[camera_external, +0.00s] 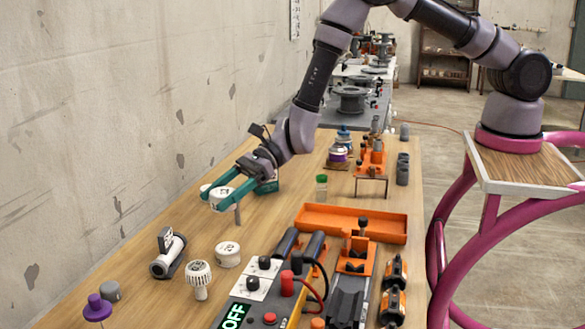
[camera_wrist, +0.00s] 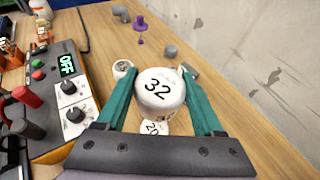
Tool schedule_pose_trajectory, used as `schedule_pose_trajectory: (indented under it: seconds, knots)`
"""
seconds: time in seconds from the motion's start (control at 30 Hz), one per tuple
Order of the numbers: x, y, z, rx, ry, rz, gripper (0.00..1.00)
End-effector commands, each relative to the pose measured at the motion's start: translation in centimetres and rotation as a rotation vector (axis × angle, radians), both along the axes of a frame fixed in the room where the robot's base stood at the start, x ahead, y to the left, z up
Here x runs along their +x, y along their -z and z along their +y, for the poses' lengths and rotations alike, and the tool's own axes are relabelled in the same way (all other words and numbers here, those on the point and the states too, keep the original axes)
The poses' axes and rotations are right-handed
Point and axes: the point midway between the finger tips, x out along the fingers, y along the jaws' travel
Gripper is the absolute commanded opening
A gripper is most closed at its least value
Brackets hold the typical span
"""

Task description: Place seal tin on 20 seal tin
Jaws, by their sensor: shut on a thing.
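My gripper (camera_external: 214,198) has teal fingers and is shut on a white round seal tin. In the wrist view the held tin (camera_wrist: 158,92) shows the number 32 and sits between the fingertips (camera_wrist: 160,90). In the external view the held tin (camera_external: 219,197) is up above the wooden table, partly hidden by the fingers. A white tin marked 20 (camera_wrist: 155,128) shows below the held tin in the wrist view, partly covered by it. A white tin (camera_external: 228,254) stands on the table below my gripper in the external view; the two tins are apart.
A white vented piece (camera_external: 199,278) and a pipe with a gauge (camera_external: 168,254) stand near the table tin. A purple piece (camera_external: 97,307) and grey cap (camera_external: 110,291) lie nearer the camera. A control box (camera_external: 250,300) and an orange tray (camera_external: 350,222) lie to the right. The wall is at left.

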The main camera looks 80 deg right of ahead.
Motion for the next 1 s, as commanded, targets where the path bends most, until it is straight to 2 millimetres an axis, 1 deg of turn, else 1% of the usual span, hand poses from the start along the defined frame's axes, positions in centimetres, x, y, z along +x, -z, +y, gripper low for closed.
schedule_pose_trajectory:
  seconds: [0.2, 0.3, 0.53, 0.7, 0.77, 1.0]
  knots:
    - [-0.1, 4.1, 0.0, 0.000, 0.000, 0.004, 0.14]
    - [0.0, 5.6, 0.0, 0.000, -0.001, 0.002, 0.14]
    - [0.0, 7.4, 0.0, 0.001, 0.000, 0.001, 0.14]
    - [0.0, 9.9, -0.1, -0.001, 0.000, 0.001, 0.14]
    - [0.0, 10.2, -0.1, 0.000, 0.000, 0.000, 0.14]
    - [0.0, 10.2, 0.0, 0.000, 0.000, 0.000, 0.14]
